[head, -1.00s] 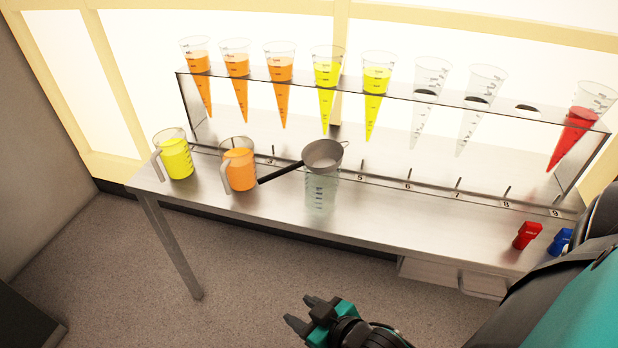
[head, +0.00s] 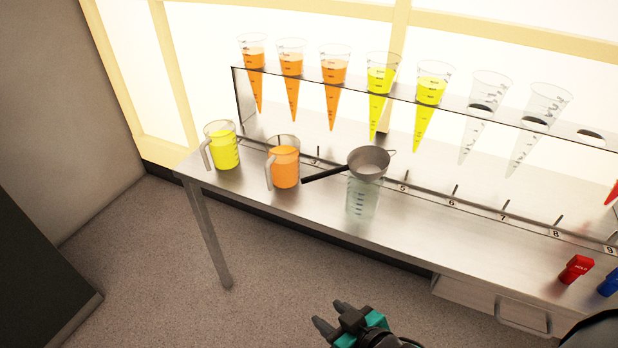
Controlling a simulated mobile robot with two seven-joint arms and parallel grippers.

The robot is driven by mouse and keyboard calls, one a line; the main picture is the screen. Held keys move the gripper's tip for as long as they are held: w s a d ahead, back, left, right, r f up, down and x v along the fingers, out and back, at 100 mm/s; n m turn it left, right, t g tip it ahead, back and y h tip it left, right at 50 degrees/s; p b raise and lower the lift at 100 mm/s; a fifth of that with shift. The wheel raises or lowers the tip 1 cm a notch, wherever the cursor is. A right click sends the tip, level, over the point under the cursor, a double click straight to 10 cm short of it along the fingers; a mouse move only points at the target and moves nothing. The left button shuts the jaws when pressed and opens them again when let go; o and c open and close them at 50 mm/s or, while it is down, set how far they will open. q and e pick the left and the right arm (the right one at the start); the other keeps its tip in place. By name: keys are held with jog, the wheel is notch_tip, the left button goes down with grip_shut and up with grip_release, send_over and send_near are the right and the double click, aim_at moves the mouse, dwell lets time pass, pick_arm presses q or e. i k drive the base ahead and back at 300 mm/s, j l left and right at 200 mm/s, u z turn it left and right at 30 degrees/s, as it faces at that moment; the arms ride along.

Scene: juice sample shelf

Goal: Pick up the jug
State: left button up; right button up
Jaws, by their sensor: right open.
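A jug of yellow juice (head: 224,148) stands at the left end of the metal table, its handle to the left. A jug of orange juice (head: 285,165) stands to its right, also with its handle to the left. My right gripper (head: 332,317) is low in front of the table, over the floor, apart from both jugs. It is open, with nothing seen between its fingers. My left gripper is out of view.
A clear beaker (head: 361,198) carries a strainer (head: 369,162) whose black handle reaches towards the orange jug. Behind, a clear rack (head: 300,73) holds several cones, some with juice. Red (head: 577,268) and blue (head: 609,283) items lie at the right. The table's front strip is mostly clear.

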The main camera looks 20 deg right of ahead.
aim_at(220, 135)
jog(key=i+j, duration=0.15)
jog(key=j, duration=0.15)
jog(key=i+j, duration=0.15)
jog(key=j, duration=0.15)
jog(key=i+j, duration=0.1)
jog(key=j, duration=0.2)
jog(key=i+j, duration=0.15)
jog(key=j, duration=0.15)
jog(key=i+j, duration=0.1)
jog(key=i, duration=0.5)
